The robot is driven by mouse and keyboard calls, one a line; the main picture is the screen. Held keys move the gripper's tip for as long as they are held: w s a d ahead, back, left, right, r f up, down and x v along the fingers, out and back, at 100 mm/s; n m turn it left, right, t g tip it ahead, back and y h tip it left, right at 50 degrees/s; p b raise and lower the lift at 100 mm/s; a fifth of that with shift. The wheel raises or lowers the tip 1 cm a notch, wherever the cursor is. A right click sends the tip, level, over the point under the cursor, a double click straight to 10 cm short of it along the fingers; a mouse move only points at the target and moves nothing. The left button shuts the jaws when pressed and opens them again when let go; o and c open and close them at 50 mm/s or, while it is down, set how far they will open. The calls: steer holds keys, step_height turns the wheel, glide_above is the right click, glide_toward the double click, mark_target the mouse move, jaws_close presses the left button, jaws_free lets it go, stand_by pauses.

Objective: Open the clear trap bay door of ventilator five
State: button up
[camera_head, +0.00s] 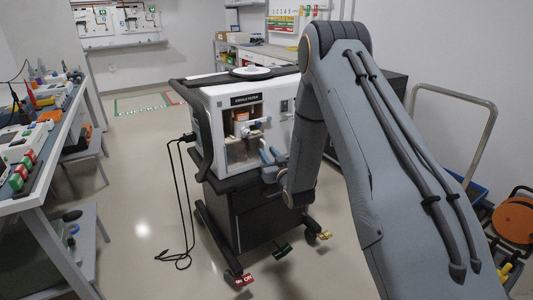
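A white ventilator (210,112) stands on a dark wheeled cart in the middle of the head view. Its front has a dark label above a recessed bay. The bay holds an orange-and-white part (240,117), with what looks like a clear panel (238,150) at its lower part. I cannot tell for sure whether that door is shut. My gripper (268,156) is at the right of the bay's lower part, close to the front. Its fingers are small and partly overlapped by the wrist, so their opening and any contact are unclear.
A workbench (50,150) with tools runs along the left. A black cable (182,210) hangs from the ventilator's left side to the floor. A metal-framed cart (480,150) and an orange reel (513,217) stand at the right. The floor at the front left is clear.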

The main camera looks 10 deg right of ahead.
steer(key=shift+w+a, duration=0.1)
steer(key=shift+w, duration=0.45)
jaws_close()
stand_by(1.1)
